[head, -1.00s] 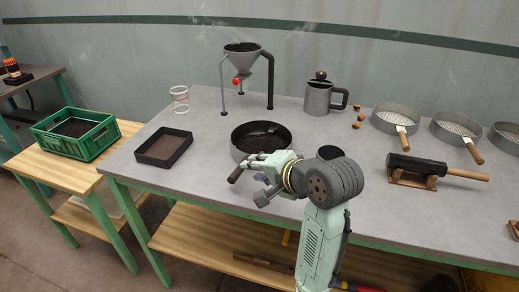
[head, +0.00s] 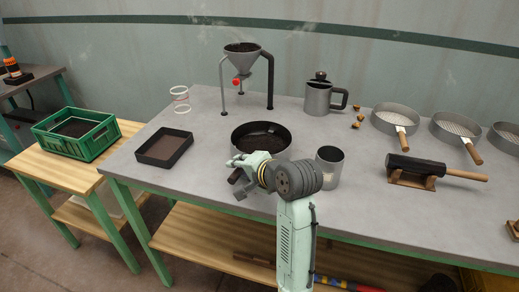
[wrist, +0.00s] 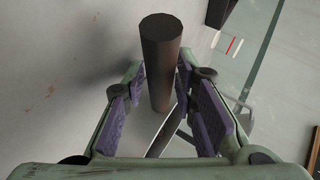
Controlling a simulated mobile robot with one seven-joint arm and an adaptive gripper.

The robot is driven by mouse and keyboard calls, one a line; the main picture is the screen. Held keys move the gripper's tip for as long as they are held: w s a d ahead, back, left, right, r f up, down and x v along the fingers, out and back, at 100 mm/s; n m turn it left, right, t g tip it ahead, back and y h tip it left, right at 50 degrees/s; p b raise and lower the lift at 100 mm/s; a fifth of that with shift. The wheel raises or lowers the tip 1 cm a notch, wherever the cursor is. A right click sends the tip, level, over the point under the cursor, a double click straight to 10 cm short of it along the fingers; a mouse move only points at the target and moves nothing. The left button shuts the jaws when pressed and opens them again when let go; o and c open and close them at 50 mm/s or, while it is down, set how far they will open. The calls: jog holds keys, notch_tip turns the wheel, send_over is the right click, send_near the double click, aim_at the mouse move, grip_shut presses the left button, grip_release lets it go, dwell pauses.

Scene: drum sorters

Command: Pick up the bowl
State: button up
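The bowl (head: 275,137) is a round dark pan with dark contents, standing on the grey table, with a dark handle (head: 235,177) toward the front left. My gripper (head: 243,166) is at its front left side, over the handle, and hides part of the near rim. In the wrist view, a dark cylinder (wrist: 160,60), which looks like that handle, stands between the purple finger pads of my gripper (wrist: 160,88). The fingers are apart, one on each side of it. Small gaps seem to show, so I see no firm hold. The bowl's body is not clear in the wrist view.
A grey cup (head: 329,168) stands close to the right of my arm. A funnel stand (head: 242,62) is behind the bowl and a square tray (head: 164,148) to its left. A hammer on a rest (head: 435,170) lies right. The table between tray and bowl is clear.

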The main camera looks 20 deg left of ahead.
grip_shut()
dwell(0.4)
jog(key=shift+r, duration=0.15)
